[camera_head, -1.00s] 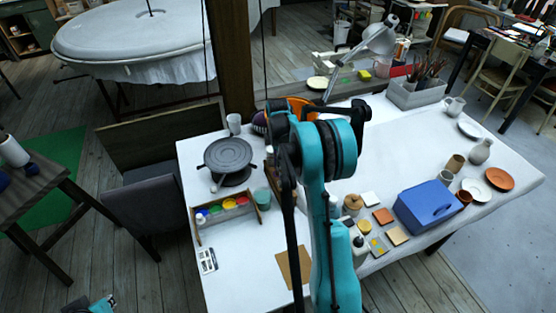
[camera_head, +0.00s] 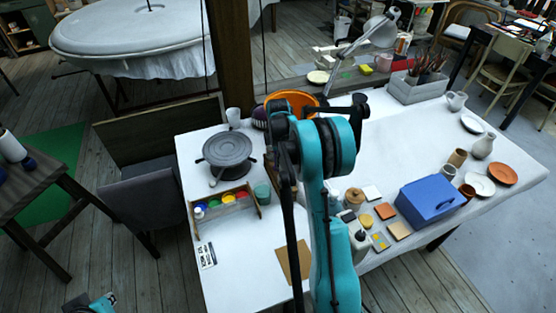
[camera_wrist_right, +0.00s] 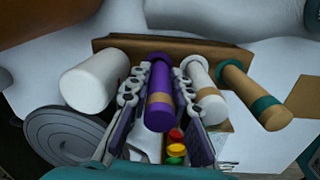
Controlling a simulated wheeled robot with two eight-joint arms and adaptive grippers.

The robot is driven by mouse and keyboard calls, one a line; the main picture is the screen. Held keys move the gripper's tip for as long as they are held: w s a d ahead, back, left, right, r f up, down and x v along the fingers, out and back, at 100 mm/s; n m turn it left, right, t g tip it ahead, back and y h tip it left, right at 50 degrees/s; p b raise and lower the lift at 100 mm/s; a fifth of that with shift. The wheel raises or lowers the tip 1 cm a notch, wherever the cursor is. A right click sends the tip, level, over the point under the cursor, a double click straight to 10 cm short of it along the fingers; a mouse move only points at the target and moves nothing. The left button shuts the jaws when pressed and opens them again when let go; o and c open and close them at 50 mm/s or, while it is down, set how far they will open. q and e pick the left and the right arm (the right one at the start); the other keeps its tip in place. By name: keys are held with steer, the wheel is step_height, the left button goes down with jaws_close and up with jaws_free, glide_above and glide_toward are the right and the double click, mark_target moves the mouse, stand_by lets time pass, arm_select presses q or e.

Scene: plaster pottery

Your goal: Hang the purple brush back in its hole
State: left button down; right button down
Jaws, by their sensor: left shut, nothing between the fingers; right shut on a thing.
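The purple brush (camera_wrist_right: 159,100) has a purple handle with a tan band. In the right wrist view my right gripper (camera_wrist_right: 157,86) is shut on it, one finger on each side. A wooden bar (camera_wrist_right: 120,43) runs behind the brush; its holes cannot be made out. A thick white handle (camera_wrist_right: 88,82) is left of the gripper; a cream handle (camera_wrist_right: 205,95) and a tan handle with a teal end (camera_wrist_right: 255,95) are on the right. In the head view my right arm hides the brush and its gripper. My left gripper (camera_head: 92,304) shows partly at the bottom left, low beside the table.
On the white table, a dark turntable (camera_head: 227,148) and a paint tray (camera_head: 224,208) stand left of my right arm. A blue box (camera_head: 428,202), tiles and small pots are on the right. A lamp (camera_head: 372,36) and an orange bowl (camera_head: 292,101) stand at the back.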

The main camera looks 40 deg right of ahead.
steer(key=shift+f, duration=0.3)
steer(key=c, duration=1.3)
jaws_free()
steer(key=shift+r, duration=0.1)
steer(key=r, duration=1.2)
steer(key=shift+s+a, duration=0.35)
steer(key=shift+s, duration=0.05)
steer(key=s+a+r+m+t, duration=0.1)
steer(key=s+a+r+m, duration=0.3)
steer(key=a, duration=0.3)
steer(key=s+a+r+m+t, duration=0.2)
steer(key=s+a+r, duration=0.1)
steer(key=s+a, duration=0.4)
steer(key=s+a+f+m+t, duration=0.3)
steer(key=s+a+m, duration=0.4)
steer(key=s+a, duration=0.4)
steer(key=shift+s+f+y, duration=0.3)
steer(key=shift+s+f, duration=0.35)
steer(key=shift+s, duration=0.1)
